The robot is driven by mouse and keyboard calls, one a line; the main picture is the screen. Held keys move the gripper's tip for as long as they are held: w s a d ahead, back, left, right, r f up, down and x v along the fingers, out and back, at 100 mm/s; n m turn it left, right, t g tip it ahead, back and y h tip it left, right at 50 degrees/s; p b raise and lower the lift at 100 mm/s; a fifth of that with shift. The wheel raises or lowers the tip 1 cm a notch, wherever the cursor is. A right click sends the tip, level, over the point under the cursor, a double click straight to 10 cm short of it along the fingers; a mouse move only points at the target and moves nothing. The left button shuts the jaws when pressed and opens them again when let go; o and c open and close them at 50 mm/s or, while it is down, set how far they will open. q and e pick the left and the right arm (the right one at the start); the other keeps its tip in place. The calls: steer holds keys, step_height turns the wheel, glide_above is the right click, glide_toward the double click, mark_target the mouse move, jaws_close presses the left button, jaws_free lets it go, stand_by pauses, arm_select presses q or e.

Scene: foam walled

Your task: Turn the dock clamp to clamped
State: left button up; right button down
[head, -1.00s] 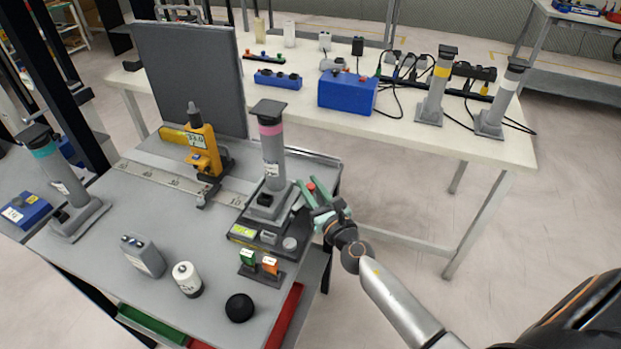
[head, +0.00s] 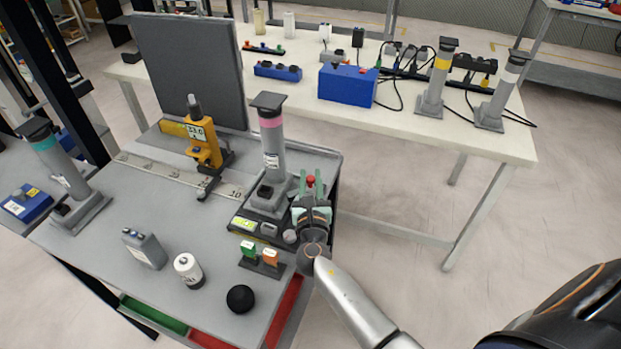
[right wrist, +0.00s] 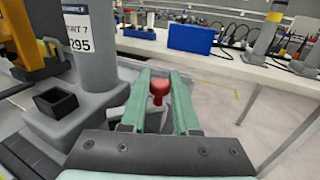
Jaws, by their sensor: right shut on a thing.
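The dock (head: 250,228) is a dark base at the right side of the grey bench. A grey scanner-like tower with a pink band (head: 272,140) stands on it. The clamp's red knob (head: 311,181) is at the dock's right side; it also shows in the right wrist view (right wrist: 160,88). My right gripper (head: 310,186) is shut on the clamp handle, with its green fingers on either side of the red knob. The handle below the knob is mostly hidden by the fingers and gripper body. My left gripper is not in view.
A yellow instrument (head: 203,148) stands left of the dock on a ruled strip. A white table (head: 430,143) stands behind.

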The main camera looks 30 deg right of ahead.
steer(key=c, duration=0.7)
jaws_free()
